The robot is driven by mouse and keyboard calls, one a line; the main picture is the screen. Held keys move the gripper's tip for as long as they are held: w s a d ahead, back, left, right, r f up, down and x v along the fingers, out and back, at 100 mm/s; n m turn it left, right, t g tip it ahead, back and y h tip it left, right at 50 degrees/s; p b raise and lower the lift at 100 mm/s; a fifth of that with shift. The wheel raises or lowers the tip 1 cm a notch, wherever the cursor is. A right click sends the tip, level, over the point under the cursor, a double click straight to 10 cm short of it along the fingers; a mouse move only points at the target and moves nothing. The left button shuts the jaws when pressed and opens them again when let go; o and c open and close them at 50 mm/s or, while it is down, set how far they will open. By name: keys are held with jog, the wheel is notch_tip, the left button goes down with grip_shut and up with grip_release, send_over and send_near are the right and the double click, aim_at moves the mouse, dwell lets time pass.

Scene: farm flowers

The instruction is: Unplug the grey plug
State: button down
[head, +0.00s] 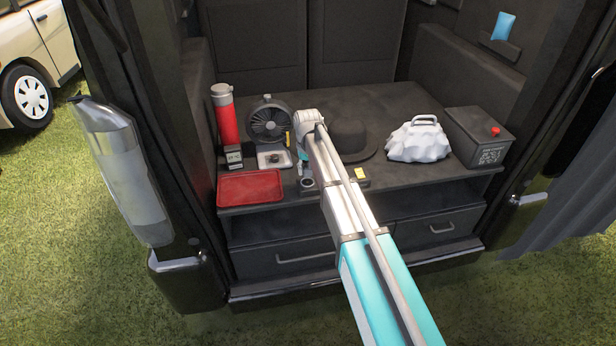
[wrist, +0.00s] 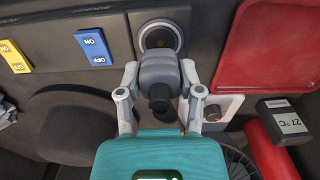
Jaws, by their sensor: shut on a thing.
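The grey plug (wrist: 158,70) is in the middle of the wrist view, with a dark cable end toward me. My gripper (wrist: 160,78) is shut on it, one finger at each side. A round socket (wrist: 160,38) with a dark inside shows just beyond the plug, which overlaps its lower edge. I cannot tell whether plug and socket still touch. In the head view the socket (head: 306,183) sits at the counter's front edge, and my arm hides most of the gripper and the plug.
Near the socket are blue (wrist: 91,46) and yellow (wrist: 14,57) switches, a red tray (head: 250,187), a small thermometer display (wrist: 286,122), a red flask (head: 224,115) and a fan (head: 269,122). A black hat (head: 350,138), white bag (head: 420,140) and dark box (head: 479,137) stand to the right.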

jog(key=shift+r+p, duration=0.95)
jog(key=shift+r, duration=0.05)
jog(key=shift+r, duration=0.2)
